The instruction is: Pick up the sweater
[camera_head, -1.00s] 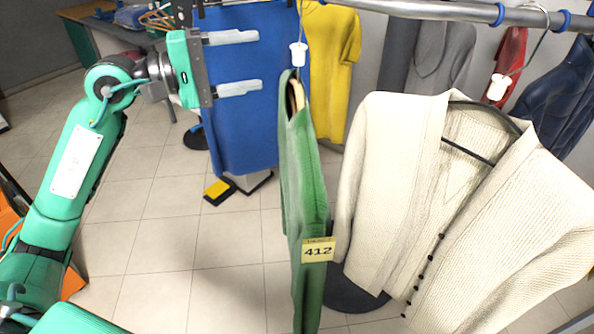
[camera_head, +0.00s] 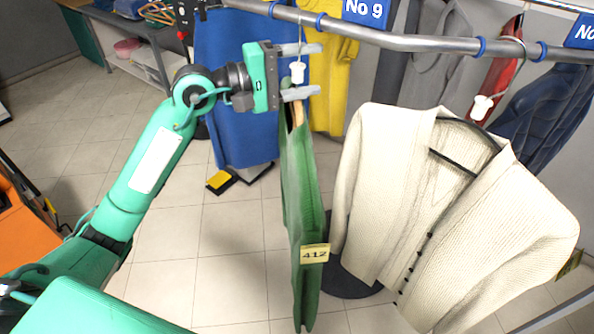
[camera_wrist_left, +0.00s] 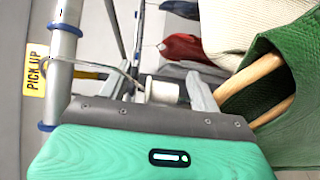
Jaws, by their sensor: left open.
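A green sweater (camera_head: 303,200) with a yellow 412 tag (camera_head: 314,254) hangs edge-on from a wooden hanger below the rail. The hanger has a white block (camera_head: 297,72) on its hook. My left gripper (camera_head: 320,70) is open, its two fingers pointing right, one above and one below the white block. In the left wrist view the block (camera_wrist_left: 163,90) lies between the open fingers, and the green sweater (camera_wrist_left: 285,100) and wooden hanger (camera_wrist_left: 250,88) are at the right. My right gripper is not in view.
A cream cardigan (camera_head: 385,200) hangs to the right of the green sweater. The metal rail (camera_head: 400,42) runs across the top. Blue (camera_head: 235,110) and yellow (camera_head: 328,90) garments hang behind. A yellow-and-black object (camera_head: 221,181) lies on the floor. The tiled floor at left centre is clear.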

